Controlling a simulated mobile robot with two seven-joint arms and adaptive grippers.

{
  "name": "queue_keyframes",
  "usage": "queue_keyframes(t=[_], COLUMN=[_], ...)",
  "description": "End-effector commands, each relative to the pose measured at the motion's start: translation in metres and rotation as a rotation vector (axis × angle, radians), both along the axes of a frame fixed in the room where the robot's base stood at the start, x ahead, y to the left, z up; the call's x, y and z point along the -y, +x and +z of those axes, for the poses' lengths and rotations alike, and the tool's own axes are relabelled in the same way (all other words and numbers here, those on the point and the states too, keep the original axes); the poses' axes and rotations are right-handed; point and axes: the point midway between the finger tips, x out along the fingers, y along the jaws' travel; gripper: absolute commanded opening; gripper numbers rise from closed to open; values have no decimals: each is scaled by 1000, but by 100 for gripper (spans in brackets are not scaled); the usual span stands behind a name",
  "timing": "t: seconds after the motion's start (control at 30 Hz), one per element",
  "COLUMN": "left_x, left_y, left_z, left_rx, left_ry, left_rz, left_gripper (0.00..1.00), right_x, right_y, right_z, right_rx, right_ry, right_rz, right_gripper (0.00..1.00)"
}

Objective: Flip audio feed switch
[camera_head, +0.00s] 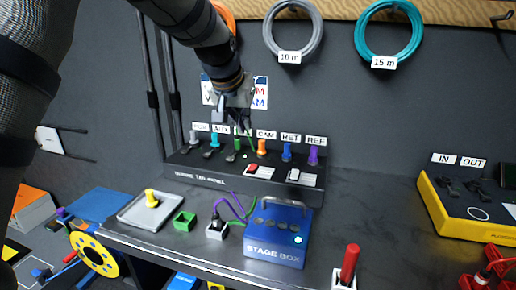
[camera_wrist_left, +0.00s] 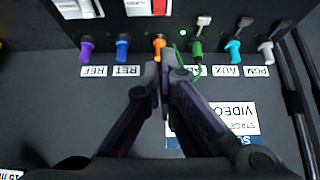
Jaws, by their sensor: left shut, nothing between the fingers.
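A dark panel (camera_head: 240,186) stands at the back of the bench with a row of coloured plugs. On its face are a red rocker switch (camera_head: 252,169) and a white rocker switch (camera_head: 294,175), each on a white plate. My left gripper (camera_head: 243,128) is shut and empty, above and behind the green and orange plugs, apart from both switches. My right gripper is not in view.
A blue stage box (camera_head: 278,238) with purple and green cables stands in front of the panel. A grey tray (camera_head: 146,211) is at left, a red handle (camera_head: 350,262) at front right, a yellow box (camera_head: 462,208) far right.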

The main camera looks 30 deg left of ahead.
Motion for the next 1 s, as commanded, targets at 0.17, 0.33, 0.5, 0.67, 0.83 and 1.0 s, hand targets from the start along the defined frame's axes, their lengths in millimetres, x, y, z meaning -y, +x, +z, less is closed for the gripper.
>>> queue_keyframes(t=[0.17,0.33,0.5,0.67,0.83,1.0], left_x=[0,0,-4,-9,-14,-12], left_y=[0,2,17,38,58,52], left_z=[0,-4,-31,-61,-90,-108], left_rx=[0,-2,-9,-11,-9,0], left_ry=[0,0,-1,1,-1,-1], left_rz=[0,0,1,-1,1,-1], left_gripper=[0,0,0,0,0,0], right_x=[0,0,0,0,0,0], right_y=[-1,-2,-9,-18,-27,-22], right_z=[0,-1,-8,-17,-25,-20], right_rx=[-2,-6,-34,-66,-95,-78], right_ry=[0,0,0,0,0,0], right_rz=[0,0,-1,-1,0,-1], right_gripper=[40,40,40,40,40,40])
